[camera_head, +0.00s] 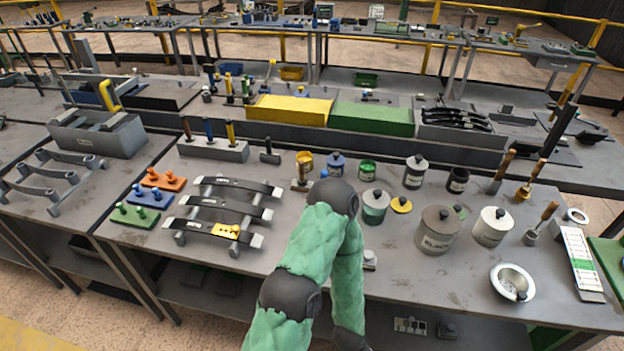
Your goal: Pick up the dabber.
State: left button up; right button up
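Several upright tools with wooden handles stand at the right of the near table: one with a dark base (502,168), one with a yellowish base (530,183) and one with a grey base (545,218). One of them may be the dabber, but I cannot tell which. One of my arms, in a green sleeve with dark joints, rises from the bottom centre and bends back down. Its gripper does not show, and no other gripper is in view. No tool is seen held.
Lidded pots (437,232) and small tins (367,170) stand right of my arm. A white bowl (513,283) is near the front edge. Spring bars on a rack (236,187), coloured peg blocks (142,215) and a tool block (213,150) are on the left.

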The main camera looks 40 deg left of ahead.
aim_at(302, 181)
jog(key=l+u, duration=0.1)
jog(key=u, duration=0.25)
jog(key=l+u, duration=0.15)
jog(key=u, duration=0.2)
jog(key=l+u, duration=0.15)
jog(key=u, duration=0.2)
jog(key=i, duration=0.05)
